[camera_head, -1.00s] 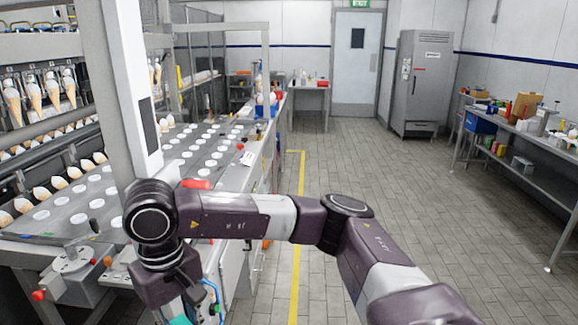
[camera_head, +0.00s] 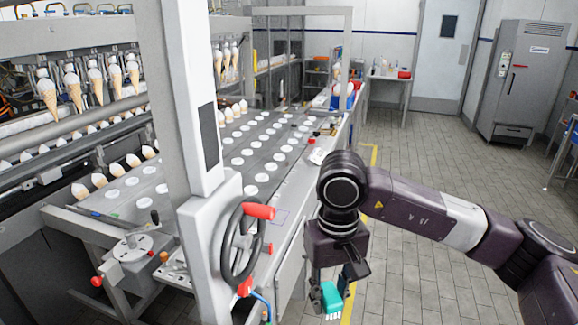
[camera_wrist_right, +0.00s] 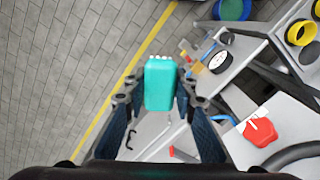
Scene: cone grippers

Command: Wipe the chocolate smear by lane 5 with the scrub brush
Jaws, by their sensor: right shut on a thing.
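My right gripper (camera_head: 336,287) hangs beside the right side of the machine table in the head view. It is shut on a teal scrub brush (camera_head: 331,298), which points down. In the right wrist view the teal brush (camera_wrist_right: 160,84) sits between both fingers, with pale bristle tips at its far end. The machine table (camera_head: 228,152) carries rows of white round lids and several cones on its left edge. I cannot make out a chocolate smear or a lane number in these views. My left gripper is not in view.
A white post (camera_head: 200,130) and a black handwheel with red grips (camera_head: 243,240) stand at the table's near side. A turntable knob unit (camera_head: 132,247) is at the left. A grey cabinet (camera_head: 520,80) stands at the back right. The tiled floor at right is open.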

